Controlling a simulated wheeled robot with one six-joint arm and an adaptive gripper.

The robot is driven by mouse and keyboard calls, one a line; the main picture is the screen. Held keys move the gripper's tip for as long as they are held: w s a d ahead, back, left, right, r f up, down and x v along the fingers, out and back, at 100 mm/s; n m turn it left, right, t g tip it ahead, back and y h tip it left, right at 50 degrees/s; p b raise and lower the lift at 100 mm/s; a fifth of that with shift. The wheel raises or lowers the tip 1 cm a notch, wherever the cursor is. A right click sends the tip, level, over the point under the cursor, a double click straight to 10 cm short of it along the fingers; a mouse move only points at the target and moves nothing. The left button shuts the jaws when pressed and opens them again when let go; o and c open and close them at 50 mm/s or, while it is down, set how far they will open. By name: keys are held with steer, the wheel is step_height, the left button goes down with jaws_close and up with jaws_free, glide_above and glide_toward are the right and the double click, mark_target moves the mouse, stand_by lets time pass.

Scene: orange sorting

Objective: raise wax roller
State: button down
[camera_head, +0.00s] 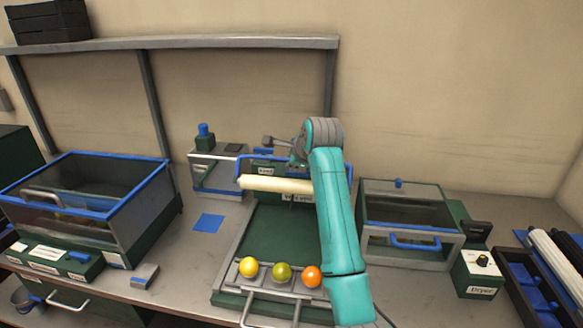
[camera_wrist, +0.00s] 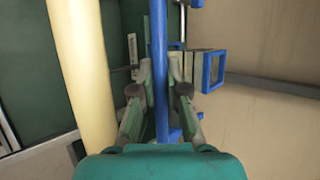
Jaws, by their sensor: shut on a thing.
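The wax roller (camera_head: 275,184) is a long cream cylinder lying across the far end of a green bed, partly hidden by my arm at its right end. A blue bar handle (camera_head: 240,162) runs behind it. My gripper (camera_head: 297,152) is at this handle, behind the roller, and partly hidden by my arm. In the wrist view my gripper (camera_wrist: 160,72) has its fingers on either side of the blue bar (camera_wrist: 159,40), shut on it. The cream roller (camera_wrist: 82,70) runs alongside, left of the fingers and apart from them.
Yellow (camera_head: 249,267), green (camera_head: 282,272) and orange (camera_head: 312,276) fruits sit at the bed's near end. A blue-rimmed basin (camera_head: 150,184) stands left, and a glass-sided box (camera_head: 408,240) right. A blue square (camera_head: 208,223) lies on the bench. A shelf (camera_head: 200,43) is above.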

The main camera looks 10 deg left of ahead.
steer(key=shift+w+r, duration=0.25)
steer(key=shift+r, duration=0.15)
steer(key=c, duration=1.2)
jaws_free()
steer(key=shift+w, duration=0.1)
steer(key=v, duration=1.1)
steer(key=shift+s+d+r, duration=0.1)
steer(key=shift+s+r, duration=0.05)
steer(key=shift+s, duration=0.2)
